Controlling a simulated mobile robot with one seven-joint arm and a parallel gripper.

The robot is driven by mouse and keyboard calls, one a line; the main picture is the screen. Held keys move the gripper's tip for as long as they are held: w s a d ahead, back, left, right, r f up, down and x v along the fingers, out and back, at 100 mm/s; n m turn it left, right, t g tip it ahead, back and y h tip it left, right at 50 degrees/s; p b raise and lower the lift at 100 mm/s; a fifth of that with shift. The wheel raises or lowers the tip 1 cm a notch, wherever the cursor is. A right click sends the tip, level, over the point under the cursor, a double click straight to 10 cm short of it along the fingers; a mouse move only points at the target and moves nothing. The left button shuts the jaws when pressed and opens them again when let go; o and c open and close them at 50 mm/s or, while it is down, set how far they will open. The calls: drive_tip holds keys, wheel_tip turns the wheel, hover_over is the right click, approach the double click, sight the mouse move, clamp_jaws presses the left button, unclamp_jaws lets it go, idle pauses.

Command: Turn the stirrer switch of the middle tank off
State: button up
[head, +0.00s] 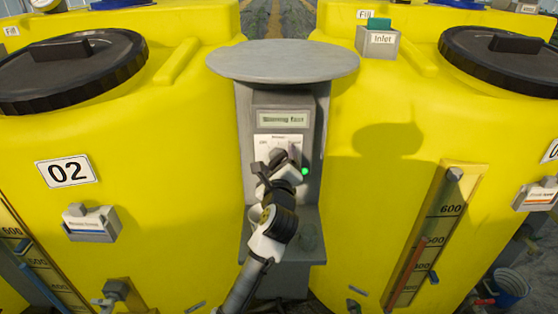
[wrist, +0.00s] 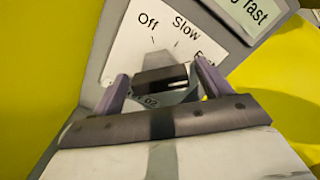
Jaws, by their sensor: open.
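The stirrer switch is a dark bar-shaped knob (wrist: 162,80) on a white label plate (wrist: 125,45) marked Off, Slow and a partly hidden word starting with F. The bar lies roughly across the wrist view, its right end towards that F mark. "02" shows at the plate's lower edge. My gripper (wrist: 163,72) is open, with one purple finger on each side of the knob; I cannot tell whether they touch it. In the head view my gripper (head: 277,160) covers the knob on the grey control box (head: 244,150). The display (head: 284,119) appears to read "Running fast".
A green lamp (head: 305,171) is lit beside my gripper. A round grey hood (head: 282,60) overhangs the box. Yellow tank 02 (head: 150,150) stands left and another yellow tank (head: 385,190) right, leaving a narrow space. A grey labelled unit (head: 91,222) juts from tank 02.

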drive_tip(key=shift+s, duration=0.1)
drive_tip(key=c, duration=1)
drive_tip(key=shift+n+b, duration=0.3)
drive_tip(key=n+b, duration=0.1)
drive_tip(key=n, duration=0.1)
drive_tip(key=shift+f+n+b, duration=0.15)
drive_tip(key=shift+n+b, duration=0.15)
drive_tip(key=shift+b, duration=0.05)
drive_tip(key=n+b, duration=0.1)
drive_tip(key=n, duration=0.9)
drive_tip(key=shift+r, duration=0.2)
drive_tip(key=shift+n, duration=2.3)
